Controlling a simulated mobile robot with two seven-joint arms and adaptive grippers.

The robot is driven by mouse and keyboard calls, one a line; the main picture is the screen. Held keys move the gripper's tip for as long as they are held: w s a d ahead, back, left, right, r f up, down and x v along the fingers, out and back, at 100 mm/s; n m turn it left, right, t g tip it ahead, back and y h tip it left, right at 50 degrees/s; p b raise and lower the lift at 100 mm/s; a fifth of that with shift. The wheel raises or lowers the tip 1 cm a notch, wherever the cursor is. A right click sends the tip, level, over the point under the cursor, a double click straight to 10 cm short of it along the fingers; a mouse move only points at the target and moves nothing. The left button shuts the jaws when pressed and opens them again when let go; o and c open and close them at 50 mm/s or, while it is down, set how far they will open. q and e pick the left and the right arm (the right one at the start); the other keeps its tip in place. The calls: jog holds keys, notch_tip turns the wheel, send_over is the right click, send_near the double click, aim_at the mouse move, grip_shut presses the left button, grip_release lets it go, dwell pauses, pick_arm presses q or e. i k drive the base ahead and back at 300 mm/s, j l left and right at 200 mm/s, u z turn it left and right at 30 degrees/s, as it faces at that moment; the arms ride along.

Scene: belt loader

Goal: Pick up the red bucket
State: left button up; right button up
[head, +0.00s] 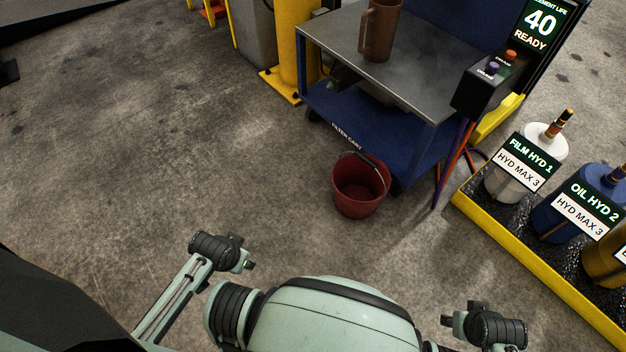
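The red bucket (361,187) stands upright on the concrete floor, at the front left corner of the blue filter cart. Its thin handle arches over the opening, which faces me, and the inside looks empty. The end of my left arm, with the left gripper (246,264), is at the lower left, apart from the bucket. My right gripper (448,320) is at the lower right, nearer to me than the bucket and apart from it. The fingers of both are too small and partly hidden to tell open from shut.
The blue cart (433,145) is close behind the bucket, with a brown jug (380,30) on its grey top. Hoses (456,155) hang at its right. A yellow-edged tray (535,276) with several labelled containers stands at right. The floor at left is clear.

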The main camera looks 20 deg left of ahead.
aim_at(361, 181)
jog(key=i+z, duration=0.1)
jog(key=i, duration=0.3)
jog(key=i+j+z, duration=0.15)
jog(key=i, duration=0.3)
jog(key=i+j+z, duration=0.15)
